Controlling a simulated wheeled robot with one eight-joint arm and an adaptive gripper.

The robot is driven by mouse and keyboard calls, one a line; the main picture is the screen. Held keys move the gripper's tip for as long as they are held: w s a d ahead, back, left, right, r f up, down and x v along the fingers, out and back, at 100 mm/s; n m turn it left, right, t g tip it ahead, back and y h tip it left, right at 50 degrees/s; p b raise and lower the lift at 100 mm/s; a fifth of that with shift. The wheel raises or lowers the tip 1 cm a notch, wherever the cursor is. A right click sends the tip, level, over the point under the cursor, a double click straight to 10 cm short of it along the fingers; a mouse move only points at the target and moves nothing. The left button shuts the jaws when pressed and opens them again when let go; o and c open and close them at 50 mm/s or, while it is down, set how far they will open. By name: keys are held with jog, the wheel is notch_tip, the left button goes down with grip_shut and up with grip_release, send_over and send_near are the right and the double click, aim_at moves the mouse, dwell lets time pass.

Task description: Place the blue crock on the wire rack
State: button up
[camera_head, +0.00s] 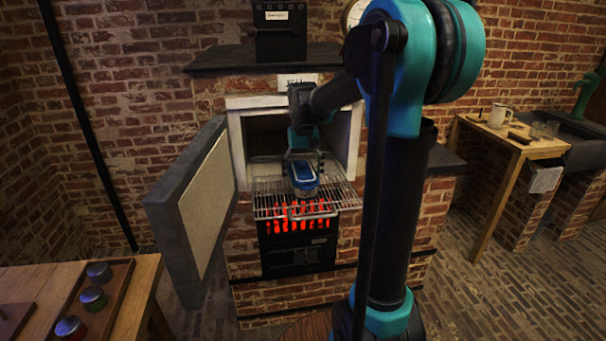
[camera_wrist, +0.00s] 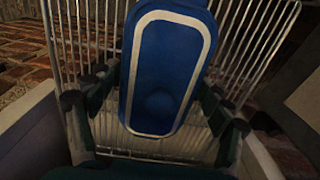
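The blue crock (camera_head: 303,173) is at the oven mouth, over the wire rack (camera_head: 268,205) that sticks out of it. In the wrist view the blue crock (camera_wrist: 165,75) shows its blue top with a white rounded outline, between the fingers. My gripper (camera_head: 302,160) reaches in from above and is shut on the crock, one finger along each side. In the wrist view the wire rack (camera_wrist: 250,55) lies behind and below the crock. I cannot tell whether the crock's base touches the wires.
The oven door (camera_head: 205,200) stands open at left. Red coals (camera_head: 297,222) glow below the rack. A wooden table (camera_head: 28,283) at front left carries several small jars on a board. A wooden bench (camera_head: 540,148) with a mug (camera_head: 498,115) stands at right.

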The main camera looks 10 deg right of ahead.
jog(key=shift+o, duration=0.7)
jog(key=shift+r, duration=0.1)
notch_tip(320, 180, up, 12)
jog(key=shift+r, duration=0.1)
dwell(1.2)
